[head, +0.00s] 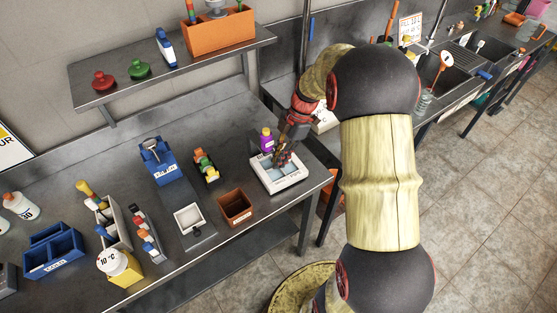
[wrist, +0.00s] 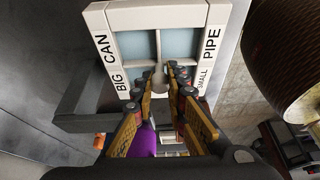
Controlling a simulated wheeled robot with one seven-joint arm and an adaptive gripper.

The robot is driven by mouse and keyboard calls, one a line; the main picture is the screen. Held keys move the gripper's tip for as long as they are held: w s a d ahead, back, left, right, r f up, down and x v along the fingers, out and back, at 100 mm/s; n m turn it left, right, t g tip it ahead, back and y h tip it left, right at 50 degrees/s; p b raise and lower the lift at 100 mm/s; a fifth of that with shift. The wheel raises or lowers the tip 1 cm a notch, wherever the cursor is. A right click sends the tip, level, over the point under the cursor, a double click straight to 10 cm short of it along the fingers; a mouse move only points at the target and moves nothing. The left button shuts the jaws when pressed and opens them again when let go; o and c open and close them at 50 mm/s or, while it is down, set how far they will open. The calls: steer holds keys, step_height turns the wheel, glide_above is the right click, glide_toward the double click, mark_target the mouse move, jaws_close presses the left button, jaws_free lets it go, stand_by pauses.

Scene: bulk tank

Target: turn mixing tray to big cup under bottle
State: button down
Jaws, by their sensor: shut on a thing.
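The mixing tray (head: 288,187) is a white square frame with pale blue-grey compartments, near the right end of the bench. In the wrist view its rim (wrist: 155,17) reads BIG and CAN along the left, and PIPE and SMALL along the right. My gripper (head: 281,158) reaches down over the tray. In the wrist view my gripper (wrist: 160,76) is shut on a pale central knob (wrist: 159,80) where the dividers meet. The fingers partly hide the knob and lower compartments. A purple bottle (head: 266,140) stands just behind the tray; in the wrist view it is partly hidden.
A brown box (head: 236,222) and a grey tray with a white dish (head: 189,218) stand to the left. A small rack of colored items (head: 206,166) and a blue holder (head: 160,177) are farther left. The bench's right edge is close to the tray.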

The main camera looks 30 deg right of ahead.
steer(key=shift+n, duration=0.4)
steer(key=c, duration=1.9)
jaws_free()
steer(key=shift+o, duration=0.7)
steer(key=v, duration=1.2)
steer(key=shift+w, duration=0.1)
